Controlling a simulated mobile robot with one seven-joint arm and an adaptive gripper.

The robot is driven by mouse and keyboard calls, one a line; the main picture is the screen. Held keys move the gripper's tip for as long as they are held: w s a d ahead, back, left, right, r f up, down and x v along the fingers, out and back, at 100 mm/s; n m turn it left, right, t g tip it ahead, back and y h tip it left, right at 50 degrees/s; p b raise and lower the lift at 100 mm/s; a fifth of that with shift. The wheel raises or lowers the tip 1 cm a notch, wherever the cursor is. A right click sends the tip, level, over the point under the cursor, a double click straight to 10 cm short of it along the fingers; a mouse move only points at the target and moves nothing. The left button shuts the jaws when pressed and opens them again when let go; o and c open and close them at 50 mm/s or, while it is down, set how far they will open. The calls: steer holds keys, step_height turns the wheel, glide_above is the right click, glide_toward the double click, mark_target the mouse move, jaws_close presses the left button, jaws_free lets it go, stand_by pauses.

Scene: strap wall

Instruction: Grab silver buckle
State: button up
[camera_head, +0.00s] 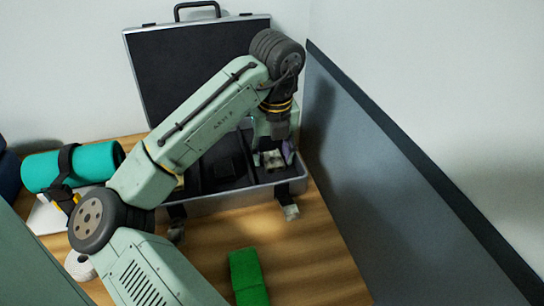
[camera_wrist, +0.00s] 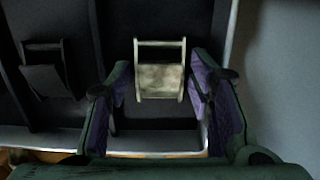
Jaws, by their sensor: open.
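The silver buckle (camera_wrist: 160,80) is a pale, worn metal piece with a slotted frame. It lies in a dark compartment of the open case (camera_head: 235,202), at the case's right end. It also shows small in the head view (camera_head: 272,160), partly hidden by my gripper. My gripper (camera_head: 274,153) points down into that compartment. In the wrist view my gripper (camera_wrist: 159,72) is open, with one purple-padded finger on each side of the buckle. Small gaps appear between the pads and the buckle. I cannot tell how far the fingertips are above the compartment floor.
A dark strap piece (camera_wrist: 47,78) lies in the neighbouring compartment. The case's raised lid (camera_head: 185,75) stands behind. A grey panel (camera_head: 390,190) rises close on the right. A teal roll (camera_head: 95,165) lies left, and a green block (camera_head: 248,275) sits in front on the wooden surface.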

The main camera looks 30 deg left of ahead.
steer(key=c, duration=1)
